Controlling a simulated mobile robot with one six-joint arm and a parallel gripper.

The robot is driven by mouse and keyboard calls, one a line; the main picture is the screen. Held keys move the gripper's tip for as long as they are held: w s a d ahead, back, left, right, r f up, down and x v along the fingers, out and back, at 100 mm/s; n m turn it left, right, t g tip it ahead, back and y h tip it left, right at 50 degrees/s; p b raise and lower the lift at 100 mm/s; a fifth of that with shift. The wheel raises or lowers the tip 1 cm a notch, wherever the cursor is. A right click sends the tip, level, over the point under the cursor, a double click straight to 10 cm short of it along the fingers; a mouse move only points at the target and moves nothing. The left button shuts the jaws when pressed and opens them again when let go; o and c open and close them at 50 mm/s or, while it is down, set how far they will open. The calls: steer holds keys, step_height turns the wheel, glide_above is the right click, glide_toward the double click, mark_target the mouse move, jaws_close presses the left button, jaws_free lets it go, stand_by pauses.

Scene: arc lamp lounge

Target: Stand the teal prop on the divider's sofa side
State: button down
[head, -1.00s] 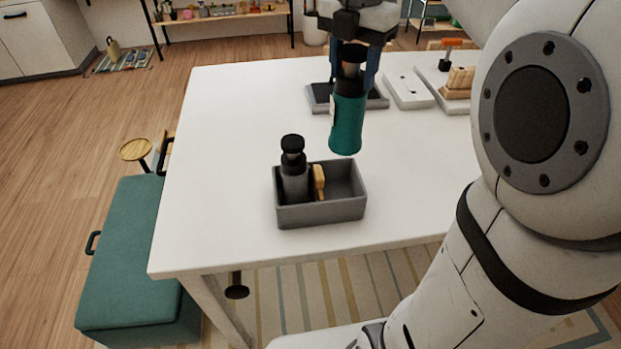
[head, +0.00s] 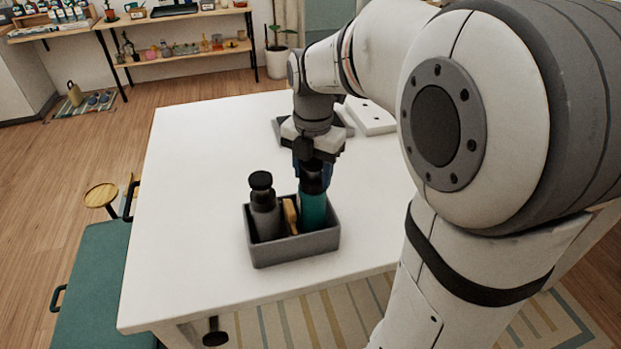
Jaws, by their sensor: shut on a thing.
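The teal prop (head: 313,211), a bottle with a black top, is upright in the right compartment of the grey box (head: 296,250). My gripper (head: 313,172) is shut on its top from above. The box's front wall hides the prop's bottom, so I cannot tell whether it touches the floor of the box. A tan divider (head: 290,215) stands just left of the prop. A dark grey bottle (head: 265,210) with a black cap stands in the left compartment.
The box is on a white table (head: 190,190) with free room to its left. A dark tray (head: 341,128) and a white block (head: 370,115) lie behind. A teal bench (head: 95,290) and a small round wooden stool (head: 101,195) are left of the table.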

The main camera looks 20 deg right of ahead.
mark_target(312, 209)
steer(key=shift+f, duration=1.25)
steer(key=c, duration=0.7)
jaws_free()
